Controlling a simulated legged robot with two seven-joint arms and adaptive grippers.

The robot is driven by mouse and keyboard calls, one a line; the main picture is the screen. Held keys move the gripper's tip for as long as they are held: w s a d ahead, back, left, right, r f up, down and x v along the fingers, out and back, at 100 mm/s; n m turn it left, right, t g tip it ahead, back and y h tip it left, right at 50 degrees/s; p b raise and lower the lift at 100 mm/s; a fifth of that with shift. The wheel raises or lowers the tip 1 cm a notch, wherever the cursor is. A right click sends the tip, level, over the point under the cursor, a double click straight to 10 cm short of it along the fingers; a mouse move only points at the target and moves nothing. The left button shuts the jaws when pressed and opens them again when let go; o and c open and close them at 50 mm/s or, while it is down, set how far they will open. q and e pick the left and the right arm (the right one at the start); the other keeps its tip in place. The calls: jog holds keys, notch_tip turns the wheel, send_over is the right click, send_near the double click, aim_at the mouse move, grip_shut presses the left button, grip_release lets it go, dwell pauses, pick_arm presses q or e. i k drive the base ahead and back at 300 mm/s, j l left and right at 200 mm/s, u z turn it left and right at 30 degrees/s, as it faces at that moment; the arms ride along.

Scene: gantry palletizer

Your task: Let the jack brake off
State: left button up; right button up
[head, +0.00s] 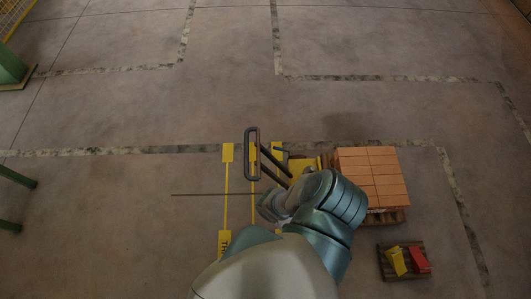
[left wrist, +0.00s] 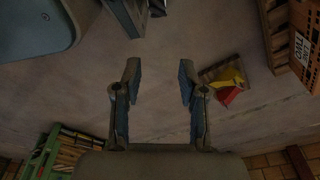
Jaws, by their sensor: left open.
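The jack's black loop handle (head: 252,154) stands up left of the stacked load in the head view. Dark bars run from it down right toward the yellow jack body (head: 298,167), partly hidden by my arm. I cannot make out the brake control. A teal and grey arm of mine covers the area just right of and below the handle. Its grey end (head: 271,204) is below the handle, and its jaws are not clear. My left gripper (left wrist: 157,75) is open and empty in the left wrist view, with floor between its fingers.
A pallet of orange-brown boxes (head: 370,175) stands right of the jack. A small pallet (head: 386,268) with yellow and red pieces lies below it. Yellow floor strips (head: 226,195) lie left of the jack. Green posts (head: 12,68) are at the left edge. Upper floor is mostly clear.

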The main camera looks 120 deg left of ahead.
aim_at(282, 150)
jog(key=k+l+u, duration=0.1)
jog(key=u, duration=0.3)
jog(key=k+l+u, duration=0.1)
jog(key=u, duration=0.25)
jog(key=k+u, duration=0.25)
jog(key=u, duration=0.15)
jog(key=k+u, duration=0.15)
jog(key=u, duration=2.15)
jog(key=i+j+z, duration=0.1)
jog(key=i+j, duration=0.15)
jog(key=j, duration=0.15)
jog(key=i+j+z, duration=0.1)
jog(key=j, duration=0.35)
jog(key=i+j+z, duration=0.1)
jog(key=i+j, duration=0.2)
jog(key=j, duration=0.15)
jog(key=i+j+z, duration=0.1)
jog(key=j, duration=0.4)
jog(key=i+j+z, duration=0.1)
jog(key=i+j, duration=0.15)
jog(key=j, duration=0.25)
jog(key=i+j+z, duration=0.1)
jog(key=j, duration=0.35)
jog(key=i+j+z, duration=0.1)
jog(key=j, duration=0.45)
jog(key=i+j+z, duration=0.1)
jog(key=j, duration=0.4)
jog(key=i, duration=0.1)
